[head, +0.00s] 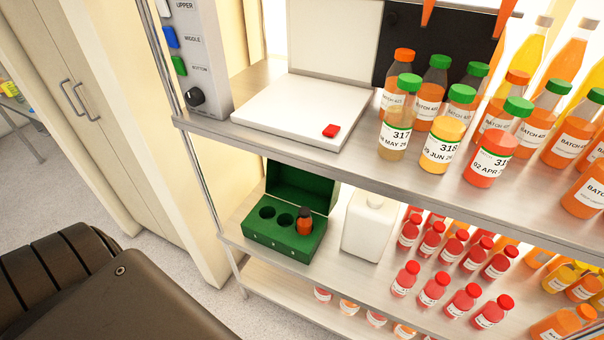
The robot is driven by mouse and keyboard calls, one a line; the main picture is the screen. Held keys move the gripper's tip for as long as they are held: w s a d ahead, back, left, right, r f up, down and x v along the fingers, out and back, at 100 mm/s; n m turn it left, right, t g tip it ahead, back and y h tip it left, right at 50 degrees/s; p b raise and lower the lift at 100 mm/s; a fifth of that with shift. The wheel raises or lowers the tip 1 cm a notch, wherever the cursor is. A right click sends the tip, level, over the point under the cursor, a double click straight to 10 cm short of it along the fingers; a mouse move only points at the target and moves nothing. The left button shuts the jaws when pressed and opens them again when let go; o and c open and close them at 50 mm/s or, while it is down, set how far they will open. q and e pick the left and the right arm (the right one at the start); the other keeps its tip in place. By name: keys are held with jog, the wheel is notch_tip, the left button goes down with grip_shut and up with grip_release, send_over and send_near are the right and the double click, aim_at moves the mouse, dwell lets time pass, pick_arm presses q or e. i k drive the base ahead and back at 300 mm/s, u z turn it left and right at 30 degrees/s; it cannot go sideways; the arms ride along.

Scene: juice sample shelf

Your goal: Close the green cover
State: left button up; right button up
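The green case (270,238) stands on the middle shelf at the left, below the white device. Its green cover (300,187) is raised at the back, so the case is open. The cover's hinge is partly hidden by the case and the bottle. Neither of my grippers can be seen in the head view.
A white jug (369,222) stands just right of the case, with several red bottles (433,287) beyond it. The upper shelf (345,160) overhangs, carrying a white device (295,112) with a red button and several juice bottles (443,142). A control panel (194,55) is at the upper left.

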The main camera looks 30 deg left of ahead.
aim_at(293, 184)
jog(key=k, duration=1.15)
jog(key=u, duration=0.4)
jog(key=i, duration=0.5)
jog(key=u, duration=0.6)
jog(key=i, duration=0.8)
jog(key=z, duration=0.25)
